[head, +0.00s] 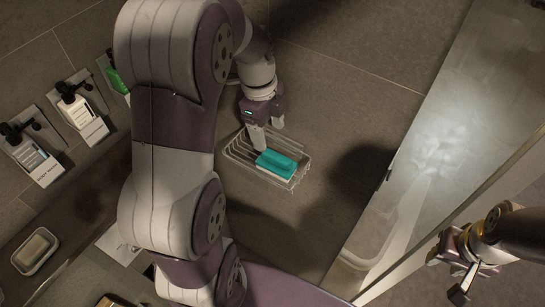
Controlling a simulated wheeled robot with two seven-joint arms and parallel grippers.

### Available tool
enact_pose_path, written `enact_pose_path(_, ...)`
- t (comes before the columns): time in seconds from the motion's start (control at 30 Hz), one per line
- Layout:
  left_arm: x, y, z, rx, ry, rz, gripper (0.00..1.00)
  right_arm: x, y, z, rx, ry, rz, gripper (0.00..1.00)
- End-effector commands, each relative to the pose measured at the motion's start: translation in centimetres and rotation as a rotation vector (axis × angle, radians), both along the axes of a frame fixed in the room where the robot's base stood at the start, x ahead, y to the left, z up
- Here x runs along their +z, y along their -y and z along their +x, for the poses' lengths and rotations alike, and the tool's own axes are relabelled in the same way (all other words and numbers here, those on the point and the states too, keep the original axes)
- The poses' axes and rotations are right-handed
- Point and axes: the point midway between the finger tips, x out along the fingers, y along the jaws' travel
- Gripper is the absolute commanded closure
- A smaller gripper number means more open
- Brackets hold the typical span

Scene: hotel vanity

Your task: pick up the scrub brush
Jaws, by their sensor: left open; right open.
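The scrub brush (276,163) has a teal top and a pale underside. It lies in a wire basket (291,187) near the middle of the head view, toward the basket's lower right end. My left gripper (267,138) is open over the basket's upper end, just above the brush in the picture. Whether its fingers touch the brush or basket cannot be told. My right gripper (462,272) is open and empty at the lower right, beyond the glass panel, far from the brush.
Several pump bottles, including a white one (74,105) and a green one (116,80), sit in wall holders at the left. A soap dish (36,251) stands at the lower left. A glass panel (440,140) runs diagonally at the right, between the basket and my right gripper.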

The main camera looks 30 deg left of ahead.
Motion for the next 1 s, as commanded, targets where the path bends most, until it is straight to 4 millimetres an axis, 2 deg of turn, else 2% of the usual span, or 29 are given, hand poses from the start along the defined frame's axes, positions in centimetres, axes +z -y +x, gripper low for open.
enact_pose_path(0.03,-2.4,0.2,0.0,-0.002,0.001,0.000,0.30,-2.4,0.0,0.0,0.000,0.000,0.000,0.57)
enact_pose_path(0.17,-3.8,0.5,0.0,-0.002,0.000,0.000,0.30,-3.6,0.0,0.0,0.000,0.000,0.000,0.57)
enact_pose_path(0.27,-4.3,0.7,-0.1,-0.001,-0.003,-0.001,0.30,-3.1,0.0,0.0,0.000,0.000,0.000,0.57)
enact_pose_path(0.4,-6.3,1.4,-0.4,-0.001,-0.008,-0.002,0.30,-1.1,0.0,0.1,0.000,0.001,0.000,0.57)
enact_pose_path(0.53,-8.4,1.6,-0.3,-0.002,-0.005,-0.001,0.30,-1.0,0.0,0.1,0.000,0.001,0.000,0.57)
enact_pose_path(0.77,-8.8,1.6,-0.2,-0.001,-0.002,0.000,0.30,-1.2,0.0,0.0,0.000,0.001,0.000,0.57)
enact_pose_path(0.9,-8.8,1.6,-0.2,-0.001,-0.002,-0.001,0.74,-1.2,0.0,0.0,0.000,0.001,0.000,0.57)
enact_pose_path(1.0,-8.8,1.6,-0.2,-0.001,-0.002,0.000,0.74,-1.2,0.0,0.0,0.000,0.001,0.000,0.57)
